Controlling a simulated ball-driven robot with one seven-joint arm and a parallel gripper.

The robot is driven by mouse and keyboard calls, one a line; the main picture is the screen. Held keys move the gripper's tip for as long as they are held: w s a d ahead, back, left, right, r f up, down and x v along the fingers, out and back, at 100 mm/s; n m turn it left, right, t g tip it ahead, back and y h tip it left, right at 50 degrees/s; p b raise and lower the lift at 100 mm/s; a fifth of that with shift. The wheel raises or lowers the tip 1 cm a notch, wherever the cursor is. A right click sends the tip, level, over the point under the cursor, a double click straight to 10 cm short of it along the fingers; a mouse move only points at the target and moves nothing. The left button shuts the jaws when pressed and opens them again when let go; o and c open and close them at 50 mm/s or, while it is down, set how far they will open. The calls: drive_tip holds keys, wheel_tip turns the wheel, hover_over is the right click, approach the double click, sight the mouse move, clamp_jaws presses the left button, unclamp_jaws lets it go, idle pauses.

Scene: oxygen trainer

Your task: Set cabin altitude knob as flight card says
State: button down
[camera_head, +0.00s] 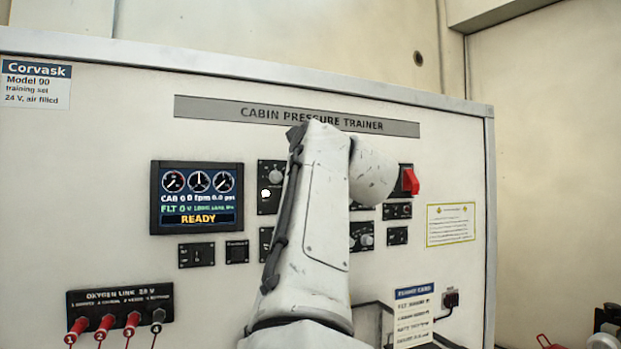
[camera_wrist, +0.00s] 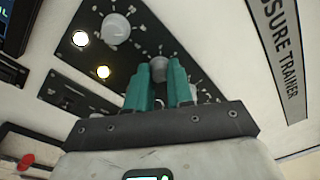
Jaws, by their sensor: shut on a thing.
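My gripper (camera_wrist: 158,92) has its two teal fingers closed around a small grey knob (camera_wrist: 158,68) on a black panel in the wrist view. Its labels are too small to read. In the head view my arm hides the gripper and this knob. A larger pale knob (camera_wrist: 116,28) sits nearby on the black panelling in the wrist view. The flight card (camera_head: 414,312) is at the lower right of the trainer front, with FLT and CABIN lines whose figures are blurred. The display (camera_head: 197,198) shows CAB 0, FLT 0 and READY.
The trainer front carries several small switch panels and a red switch (camera_head: 410,181) right of my arm. The oxygen link block (camera_head: 119,299) with red plugs is at lower left. A lit lamp (camera_wrist: 103,72) shows beside the fingers. The title strip (camera_wrist: 280,55) is at right.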

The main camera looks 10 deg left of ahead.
drive_tip(key=shift+f, duration=0.15)
idle(0.4)
drive_tip(key=c, duration=1)
unclamp_jaws()
